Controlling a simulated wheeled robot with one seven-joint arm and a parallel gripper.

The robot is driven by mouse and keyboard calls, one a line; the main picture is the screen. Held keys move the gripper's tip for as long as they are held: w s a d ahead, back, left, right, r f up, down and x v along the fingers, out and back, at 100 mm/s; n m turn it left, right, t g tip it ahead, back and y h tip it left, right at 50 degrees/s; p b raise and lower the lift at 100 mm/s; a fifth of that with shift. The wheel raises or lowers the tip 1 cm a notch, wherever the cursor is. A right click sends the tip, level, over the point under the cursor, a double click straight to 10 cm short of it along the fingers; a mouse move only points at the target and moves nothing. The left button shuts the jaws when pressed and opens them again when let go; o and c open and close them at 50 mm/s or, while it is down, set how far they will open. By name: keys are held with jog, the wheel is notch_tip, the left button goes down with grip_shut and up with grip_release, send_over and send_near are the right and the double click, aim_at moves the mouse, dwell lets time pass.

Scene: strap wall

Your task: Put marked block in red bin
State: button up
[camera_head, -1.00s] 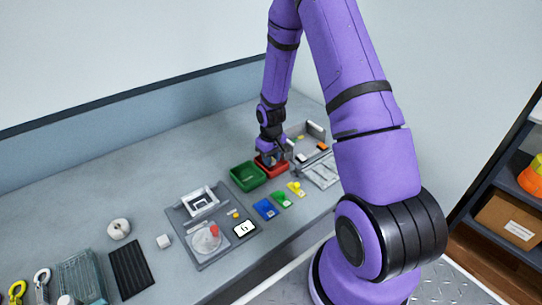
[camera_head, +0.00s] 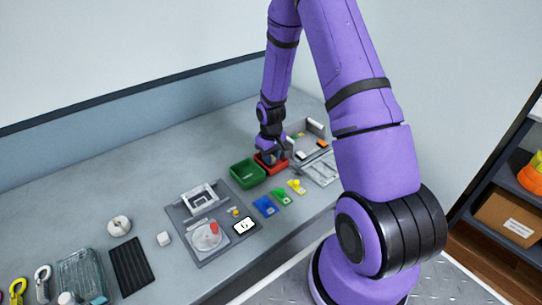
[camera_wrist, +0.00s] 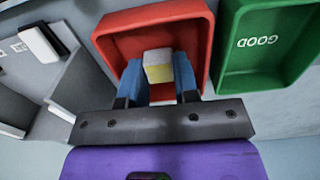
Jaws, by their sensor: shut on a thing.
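In the wrist view my gripper (camera_wrist: 160,88) is shut on a small block (camera_wrist: 158,66) with a pale grey top and a yellow side face. Its blue fingers stand on either side of the block. The block is over or inside the red bin (camera_wrist: 127,22); its exact height above the floor of the bin is hard to tell. In the head view my gripper (camera_head: 271,157) is at the red bin (camera_head: 279,170), and the block is too small to make out there.
A green bin (camera_head: 247,173) marked GOOD stands directly beside the red bin. A grey open tray (camera_head: 318,131) with small blocks is on the other side. Blue, green and yellow pieces (camera_head: 281,196) lie in front. A grey panel (camera_head: 188,240) with a card showing 6 is further left.

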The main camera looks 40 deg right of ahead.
jog(key=o, duration=1.2)
jog(key=shift+o, duration=0.2)
jog(key=shift+w+r, duration=0.1)
jog(key=shift+r, duration=0.7)
jog(key=shift+o, duration=0.6)
jog(key=shift+r, duration=2.15)
jog(key=shift+r, duration=0.15)
jog(key=c, duration=0.5)
notch_tip(320, 180, up, 5)
jog(key=c, duration=0.8)
jog(key=shift+r, duration=0.35)
